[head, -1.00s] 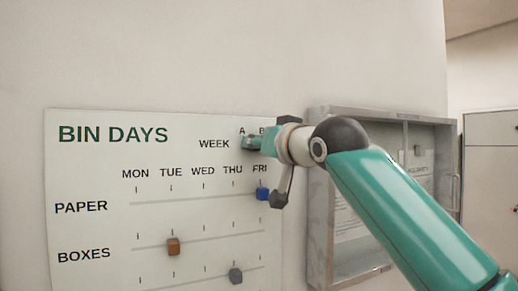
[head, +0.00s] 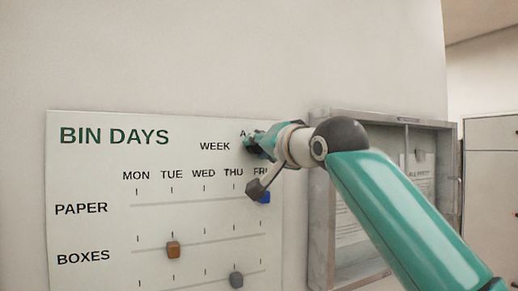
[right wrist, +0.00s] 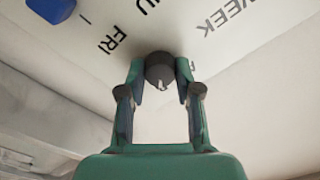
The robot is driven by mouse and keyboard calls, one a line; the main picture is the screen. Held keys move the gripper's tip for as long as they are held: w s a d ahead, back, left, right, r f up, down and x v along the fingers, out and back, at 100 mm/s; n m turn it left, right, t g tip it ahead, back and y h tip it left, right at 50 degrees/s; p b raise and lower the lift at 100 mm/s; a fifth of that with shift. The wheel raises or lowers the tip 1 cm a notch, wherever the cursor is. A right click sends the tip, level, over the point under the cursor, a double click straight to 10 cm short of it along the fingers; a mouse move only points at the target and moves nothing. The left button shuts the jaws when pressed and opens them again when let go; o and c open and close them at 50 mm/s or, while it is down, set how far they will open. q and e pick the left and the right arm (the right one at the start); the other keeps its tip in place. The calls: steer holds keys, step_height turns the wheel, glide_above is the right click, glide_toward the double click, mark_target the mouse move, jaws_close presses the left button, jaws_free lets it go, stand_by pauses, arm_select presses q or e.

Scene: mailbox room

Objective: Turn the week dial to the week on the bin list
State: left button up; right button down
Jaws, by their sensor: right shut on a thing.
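The week dial (right wrist: 160,66) is a dark grey round knob with a small pale mark, on the board beside the word WEEK. My right gripper (head: 256,146) is at the dial in the head view and mostly hides it. In the right wrist view, the fingers of my right gripper (right wrist: 160,78) are closed on both sides of the knob. The letter A shows above it in the head view; the B is hidden. A printed sheet (head: 420,190) hangs in the glazed case, its text too small to read. My left gripper is out of view.
The white BIN DAYS board (head: 90,165) carries a blue slider (head: 264,197) just below my right wrist, an orange-brown slider (head: 173,250) and a grey slider (head: 236,280). The grey-framed case (head: 320,220) stands right of the board, behind my right arm.

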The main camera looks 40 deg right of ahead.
steer(key=shift+w+f, duration=0.1)
steer(key=shift+f, duration=0.1)
steer(key=c, duration=0.8)
jaws_free()
steer(key=shift+r, duration=0.1)
steer(key=shift+v, duration=6.05)
